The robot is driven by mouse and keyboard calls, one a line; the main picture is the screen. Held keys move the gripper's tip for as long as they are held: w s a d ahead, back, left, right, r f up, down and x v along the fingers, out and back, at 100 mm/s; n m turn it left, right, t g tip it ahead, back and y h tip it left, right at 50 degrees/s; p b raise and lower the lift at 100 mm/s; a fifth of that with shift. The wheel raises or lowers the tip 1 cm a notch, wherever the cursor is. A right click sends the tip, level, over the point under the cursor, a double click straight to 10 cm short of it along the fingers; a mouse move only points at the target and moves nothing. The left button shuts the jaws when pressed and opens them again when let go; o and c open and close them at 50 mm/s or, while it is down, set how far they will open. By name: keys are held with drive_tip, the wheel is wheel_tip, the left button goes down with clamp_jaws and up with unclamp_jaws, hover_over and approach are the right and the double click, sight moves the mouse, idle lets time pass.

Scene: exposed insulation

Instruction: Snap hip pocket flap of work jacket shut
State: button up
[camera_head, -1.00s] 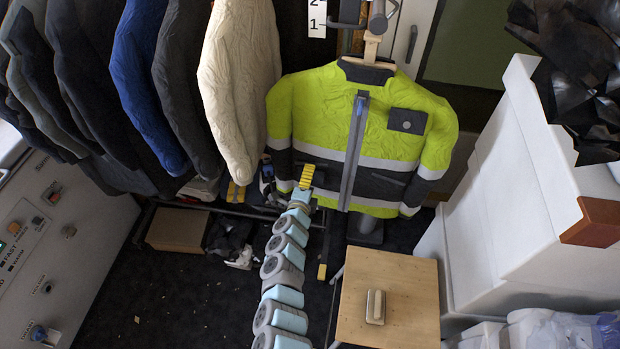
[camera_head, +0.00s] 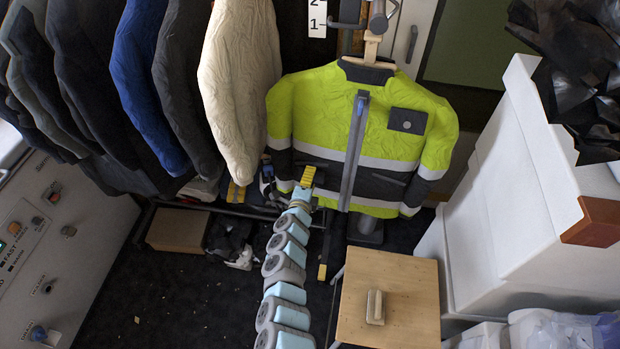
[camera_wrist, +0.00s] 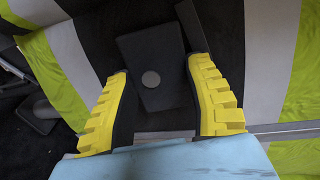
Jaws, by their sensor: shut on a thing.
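The work jacket (camera_head: 310,105) is hi-vis yellow with dark panels and pale reflective bands. It hangs upright on a wooden hanger (camera_head: 371,48). In the wrist view the hip pocket flap (camera_wrist: 152,50) is a dark panel with a round grey snap (camera_wrist: 150,79) near its lower edge. In the head view my gripper (camera_head: 306,180) is at the jacket's lower left front and the hip flap cannot be made out. Whether the snap is fastened cannot be told.
A dark chest pocket flap (camera_head: 408,121) with a grey snap is at the upper right of the jacket. Other jackets, including a cream one (camera_head: 240,90), hang at left.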

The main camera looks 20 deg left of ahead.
drive_tip(key=shift+f, duration=0.15)
drive_tip(key=shift+f+b, duration=0.3)
drive_tip(key=shift+b, duration=0.7)
drive_tip(key=shift+t+b, duration=0.3)
drive_tip(key=shift+b, duration=0.65)
drive_tip(key=b, duration=0.4)
drive_tip(key=shift+w+f+t, duration=0.15)
drive_tip(key=shift+t, duration=0.25)
drive_tip(key=shift+r+p, duration=0.25)
drive_tip(key=shift+p, duration=0.05)
drive_tip(key=o, duration=1.2)
drive_tip(key=shift+w+r, duration=0.1)
drive_tip(key=shift+r, duration=0.05)
drive_tip(key=shift+o, duration=0.2)
drive_tip(key=s+d, duration=0.1)
drive_tip(key=s, duration=1.1)
drive_tip(key=shift+d+r, duration=0.2)
drive_tip(key=shift+d, duration=0.05)
